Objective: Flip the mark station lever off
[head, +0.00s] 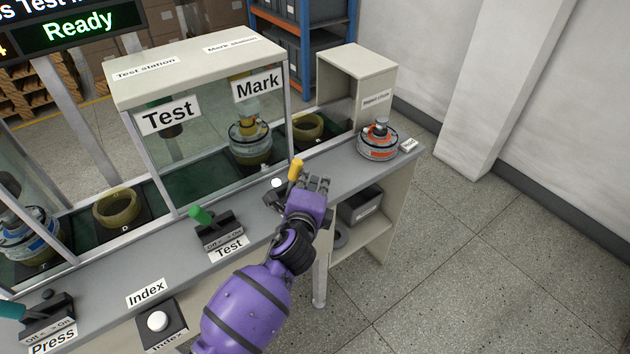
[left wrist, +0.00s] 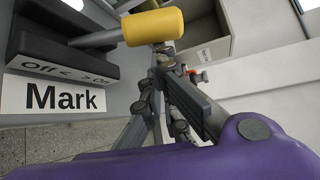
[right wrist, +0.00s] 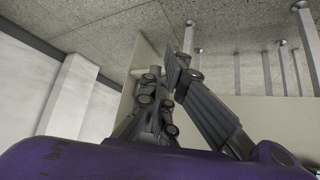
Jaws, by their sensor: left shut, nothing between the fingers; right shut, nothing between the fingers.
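The mark station lever has a yellow handle (head: 297,170) and a dark base, mostly hidden by my left gripper in the head view. In the left wrist view, the yellow handle (left wrist: 153,27) leans toward the "On" side of its black base (left wrist: 62,45), above the "Mark" label (left wrist: 58,97). My left gripper (head: 318,180) is shut and empty, just right of the handle. In the left wrist view, its fingertips (left wrist: 165,55) are close beside the handle's end; I cannot tell if they touch. My right gripper (right wrist: 165,65) is shut and empty, shown only in the right wrist view.
The green Test lever (head: 200,216) stands left on the same bench (head: 345,170). The Press lever (head: 45,315) and white Index button (head: 157,321) are farther left. The glass-fronted station housing (head: 200,75) rises behind. A motor (head: 379,140) sits at the bench's right end.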

